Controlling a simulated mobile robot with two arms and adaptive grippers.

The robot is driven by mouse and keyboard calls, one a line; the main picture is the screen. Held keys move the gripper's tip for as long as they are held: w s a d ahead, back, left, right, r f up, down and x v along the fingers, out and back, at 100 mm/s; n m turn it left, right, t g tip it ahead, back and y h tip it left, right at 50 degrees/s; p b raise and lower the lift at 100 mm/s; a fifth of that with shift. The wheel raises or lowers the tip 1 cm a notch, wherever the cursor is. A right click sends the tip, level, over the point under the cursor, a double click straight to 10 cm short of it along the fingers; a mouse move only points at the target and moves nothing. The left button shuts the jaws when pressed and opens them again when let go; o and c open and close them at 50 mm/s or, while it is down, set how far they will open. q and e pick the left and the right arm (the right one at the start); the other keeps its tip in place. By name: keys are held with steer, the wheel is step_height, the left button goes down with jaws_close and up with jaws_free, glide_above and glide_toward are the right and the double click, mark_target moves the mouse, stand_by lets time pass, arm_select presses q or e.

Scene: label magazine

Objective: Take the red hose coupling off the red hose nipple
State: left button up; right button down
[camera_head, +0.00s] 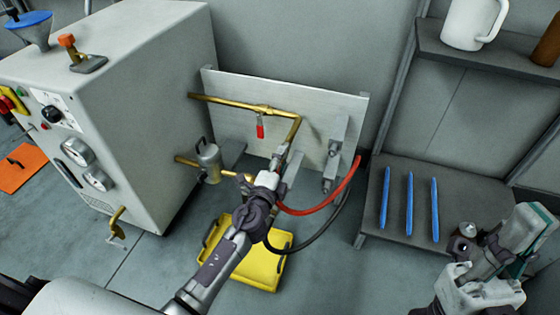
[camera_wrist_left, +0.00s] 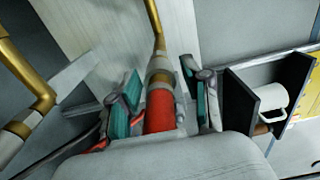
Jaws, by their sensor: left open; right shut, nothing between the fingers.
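The red hose coupling (camera_wrist_left: 158,112) shows in the left wrist view, on the end of a brass pipe fitting (camera_wrist_left: 158,68); any red on the nipple is not visible. My left gripper (camera_wrist_left: 165,95) is open, with one finger on each side of the coupling; whether the pads touch it I cannot tell. In the head view my left gripper (camera_head: 273,172) is at the lower end of the pipe and hides the coupling. A red hose (camera_head: 322,203) curves right from there. My right gripper (camera_head: 466,243) is shut and empty at lower right.
A grey panel (camera_head: 335,108) stands behind the brass pipes (camera_head: 235,104). A red-handled valve (camera_head: 260,128) hangs from the upper pipe. A black hose (camera_head: 320,233) loops below, over a yellow tray (camera_head: 262,268). A grey machine (camera_head: 150,60) stands left; shelves (camera_head: 400,175) stand right.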

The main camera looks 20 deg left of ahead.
arm_select(q)
jaws_close()
steer(key=shift+s, duration=0.1)
stand_by(0.3)
steer(key=shift+s+a, duration=0.1)
steer(key=shift+s, duration=2.8)
